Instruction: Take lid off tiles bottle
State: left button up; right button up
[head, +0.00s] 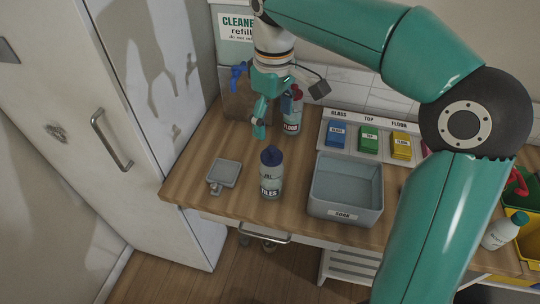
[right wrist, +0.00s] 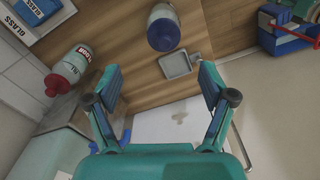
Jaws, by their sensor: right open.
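The tiles bottle (head: 270,184) stands upright on the wooden counter, labelled TILES, with its dark blue lid (head: 271,155) on. In the right wrist view the bottle (right wrist: 160,14) and its blue lid (right wrist: 163,36) show at the top middle, beyond the fingertips. My right gripper (head: 260,127) is just behind and above the bottle in the head view, apart from the lid. In the right wrist view this gripper (right wrist: 161,75) has its fingers spread wide with nothing between them. My left gripper is not in view.
A red-capped bottle (head: 292,112) stands close behind my right gripper. A small grey dish (head: 224,173) lies left of the tiles bottle. A grey SOAK basin (head: 345,185) stands to the right. Blue, green and yellow sponges (head: 368,142) lie in a labelled tray behind.

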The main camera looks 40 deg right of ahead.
aim_at(271, 147)
jog(key=f, duration=0.9)
jog(key=shift+s+a, duration=0.1)
jog(key=shift+a, duration=0.15)
jog(key=c, duration=0.8)
